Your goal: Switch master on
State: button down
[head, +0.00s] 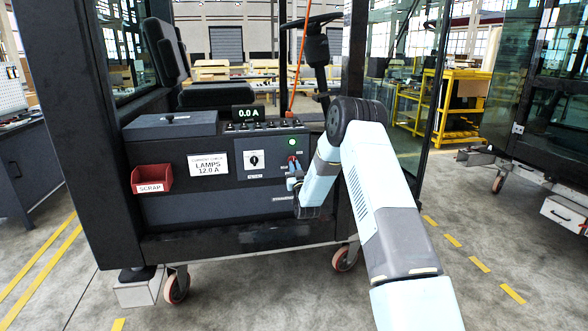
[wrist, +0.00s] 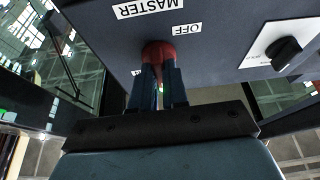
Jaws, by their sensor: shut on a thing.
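The red master switch (wrist: 158,51) is on the dark front panel of the cab console, beside the MASTER label (wrist: 148,7) and an OFF label (wrist: 186,29). The wrist view shows the lettering upside down. A further small label (wrist: 136,72) is mostly hidden by my fingers. My gripper (wrist: 161,75) is shut on the red switch, with a blue finger on each side of it. In the head view my gripper (head: 293,176) is at the right part of the console, below a lit green lamp (head: 292,142). The exact angle of the switch is hard to tell.
A black rotary knob (head: 254,159) on a white plate is left of the switch. The display (head: 245,113) reads 0.0 A above a row of small toggles. A red SCRAP bin (head: 152,179) and a LAMPS 12.0 A card (head: 208,165) are further left. A cab post stands right of the console.

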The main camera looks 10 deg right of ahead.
jog(key=shift+f+m, duration=0.25)
jog(key=shift+m, duration=0.05)
jog(key=c, duration=1.4)
grip_release()
jog(key=shift+o, duration=1.3)
jog(key=shift+r, duration=0.15)
jog(key=v, duration=1.3)
jog(key=shift+s+a+f, duration=0.15)
jog(key=shift+s+f, duration=0.15)
jog(key=shift+s, duration=0.05)
